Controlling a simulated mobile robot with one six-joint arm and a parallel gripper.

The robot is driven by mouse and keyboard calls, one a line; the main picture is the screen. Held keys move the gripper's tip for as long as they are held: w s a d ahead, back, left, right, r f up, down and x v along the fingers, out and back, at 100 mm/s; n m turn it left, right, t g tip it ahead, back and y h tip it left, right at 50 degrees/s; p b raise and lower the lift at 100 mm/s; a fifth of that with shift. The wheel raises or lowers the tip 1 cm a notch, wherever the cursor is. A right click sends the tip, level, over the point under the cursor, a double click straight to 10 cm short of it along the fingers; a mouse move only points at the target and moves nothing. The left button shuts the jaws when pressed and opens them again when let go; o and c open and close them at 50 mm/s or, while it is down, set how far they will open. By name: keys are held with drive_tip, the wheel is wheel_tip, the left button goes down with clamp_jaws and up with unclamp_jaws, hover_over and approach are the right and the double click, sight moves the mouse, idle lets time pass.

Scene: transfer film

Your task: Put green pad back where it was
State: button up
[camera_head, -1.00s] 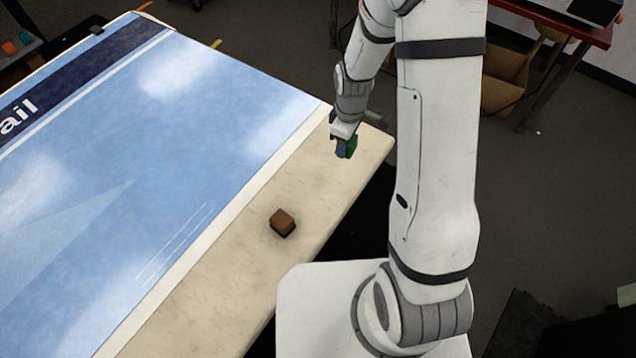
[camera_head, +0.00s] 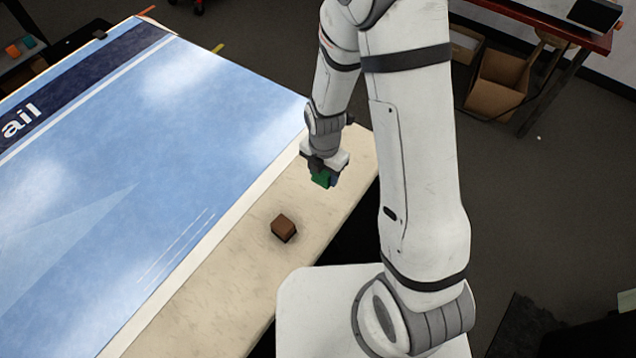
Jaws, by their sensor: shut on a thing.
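The green pad (camera_head: 320,180) is a small green block at the tip of my gripper (camera_head: 324,174). My gripper is shut on it and holds it over the pale strip of the table, near its far right end. Bluish fingertips show beside the green. The picture is too small to tell exactly how the fingers sit on the pad, or how high it is above the table.
A brown block (camera_head: 284,228) lies on the pale table strip (camera_head: 232,270), nearer than my gripper. A large blue printed board (camera_head: 150,190) covers the table to the left. The strip between block and gripper is clear. A red-edged bench (camera_head: 560,28) with cardboard boxes stands far right.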

sight(323, 191)
drive_tip(key=shift+f, duration=2.7)
drive_tip(key=shift+f, duration=0.2)
drive_tip(key=o, duration=0.9)
drive_tip(key=shift+r, duration=0.1)
drive_tip(key=shift+o, duration=0.2)
